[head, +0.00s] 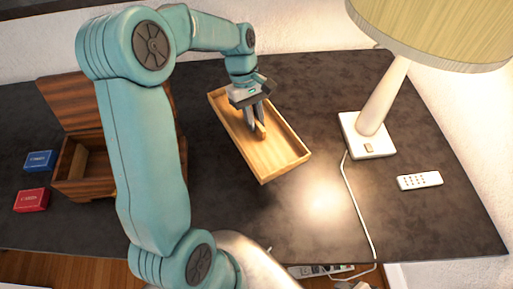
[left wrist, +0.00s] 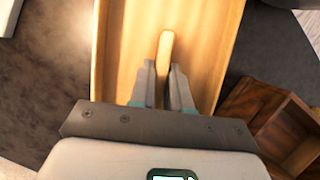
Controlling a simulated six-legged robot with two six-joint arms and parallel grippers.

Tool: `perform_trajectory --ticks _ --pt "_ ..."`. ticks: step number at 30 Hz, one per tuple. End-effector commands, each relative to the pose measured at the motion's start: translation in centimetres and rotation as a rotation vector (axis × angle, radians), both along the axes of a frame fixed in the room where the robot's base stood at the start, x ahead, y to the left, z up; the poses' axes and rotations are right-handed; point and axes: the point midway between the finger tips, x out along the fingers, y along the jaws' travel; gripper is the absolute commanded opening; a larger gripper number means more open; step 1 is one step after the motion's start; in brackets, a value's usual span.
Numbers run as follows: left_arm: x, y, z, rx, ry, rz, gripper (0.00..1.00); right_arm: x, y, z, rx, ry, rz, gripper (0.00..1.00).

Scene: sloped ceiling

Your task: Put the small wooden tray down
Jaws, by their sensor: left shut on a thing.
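The small wooden tray (head: 285,162) is a long, shallow, light-wood box over the middle of the dark table. My left gripper (head: 257,130) reaches down into it from above. Its fingers are shut on a narrow upright wooden grip in the tray's middle. In the left wrist view the grip (left wrist: 166,48) sits between the two fingers (left wrist: 163,82), with the tray floor (left wrist: 210,30) below. I cannot tell whether the tray's underside touches the table. My right gripper is not in view.
An open dark wooden box (head: 75,183) stands left, beside a blue card box (head: 40,161) and a red one (head: 32,200). A lamp (head: 382,100) stands right, with its cord (head: 352,195) running frontward, and a white remote (head: 419,180) beyond. The table (head: 285,225) is clear in front.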

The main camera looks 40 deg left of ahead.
Motion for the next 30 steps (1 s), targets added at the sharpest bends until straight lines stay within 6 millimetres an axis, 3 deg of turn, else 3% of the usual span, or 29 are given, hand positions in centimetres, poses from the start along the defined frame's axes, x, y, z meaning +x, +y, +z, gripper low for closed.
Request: perform_trajectory --ticks 6,10,22,30 --pt "0.1 -0.1 -6.4 -0.003 0.005 -0.005 0.0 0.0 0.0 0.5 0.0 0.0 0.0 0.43" --pt "0.3 -0.1 -8.9 0.0 0.002 -0.005 0.0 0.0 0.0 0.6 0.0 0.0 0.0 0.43" --pt "0.5 -0.1 -13.9 -0.001 0.002 -0.007 0.0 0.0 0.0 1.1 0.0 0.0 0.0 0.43" --pt "0.6 0.0 -14.4 0.002 -0.001 -0.007 0.0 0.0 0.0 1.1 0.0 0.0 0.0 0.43"
